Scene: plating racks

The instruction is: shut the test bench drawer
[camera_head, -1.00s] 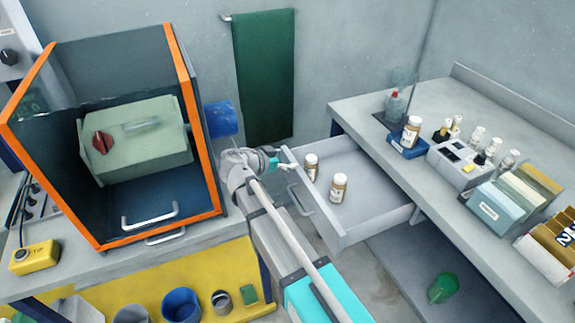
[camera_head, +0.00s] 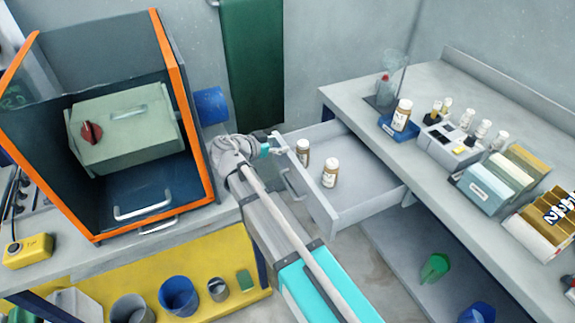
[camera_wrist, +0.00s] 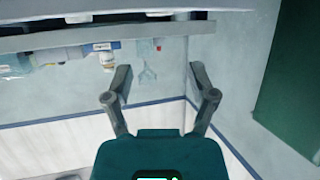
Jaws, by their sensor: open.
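The test bench drawer (camera_head: 355,212) is pulled out from under the right-hand bench, open towards the left. Its front panel (camera_head: 318,213) bears a metal handle (camera_head: 291,184). Two brown bottles with white caps, one nearer the back (camera_head: 302,153) and one nearer the front (camera_head: 330,174), stand upright inside it. My gripper (camera_head: 283,145) is at the far end of the drawer front, close to its top corner; I cannot tell whether it touches. In the wrist view my gripper (camera_wrist: 160,80) has its fingers apart with nothing between them.
The bench top (camera_head: 440,90) carries bottles, a grey device (camera_head: 450,147) and boxes. An orange-edged cabinet (camera_head: 165,60) stands on the left bench. A green cup (camera_head: 435,267) is on the lower shelf.

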